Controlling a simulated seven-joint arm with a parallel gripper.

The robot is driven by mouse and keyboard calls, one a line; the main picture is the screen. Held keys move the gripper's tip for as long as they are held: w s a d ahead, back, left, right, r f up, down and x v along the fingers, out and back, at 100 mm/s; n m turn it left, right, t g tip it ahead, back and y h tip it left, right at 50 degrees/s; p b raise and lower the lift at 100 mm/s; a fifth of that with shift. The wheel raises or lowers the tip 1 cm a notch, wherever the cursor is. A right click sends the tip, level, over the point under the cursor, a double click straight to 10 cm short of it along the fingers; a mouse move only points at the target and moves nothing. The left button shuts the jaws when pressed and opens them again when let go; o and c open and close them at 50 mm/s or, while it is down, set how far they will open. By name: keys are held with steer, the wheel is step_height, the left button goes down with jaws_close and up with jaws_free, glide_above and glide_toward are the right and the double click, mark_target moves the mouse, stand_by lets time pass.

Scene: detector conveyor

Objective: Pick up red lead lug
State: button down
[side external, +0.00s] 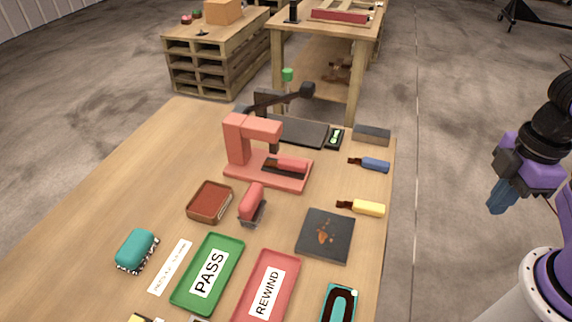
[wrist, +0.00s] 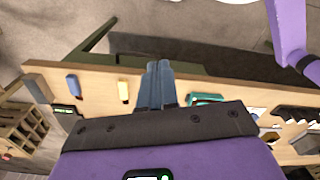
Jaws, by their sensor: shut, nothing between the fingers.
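A red lug (side external: 292,163) with a dark end lies on the base of a red press-like stand (side external: 238,140) in the side external view. I take it for the red lead lug; it cannot be made out in the wrist view. A blue lug (side external: 376,165) and a yellow lug (side external: 369,209) of like shape lie near the table's right edge. They also show in the wrist view, blue (wrist: 72,84) and yellow (wrist: 123,91). My gripper (side external: 497,204) is off the table to the right, apart from everything. Its blue-grey fingers (wrist: 160,68) are together and empty.
The table (side external: 120,190) also holds a green PASS tray (side external: 235,250), a red REWIND tray (side external: 285,265), a dark square pad (side external: 340,225), a teal brush (side external: 136,250), a brown-red box (side external: 209,202) and a red-handled tool (side external: 252,203). Bare tabletop lies at the left.

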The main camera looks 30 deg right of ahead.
steer(key=c, duration=0.8)
jaws_free()
steer(key=shift+o, duration=0.2)
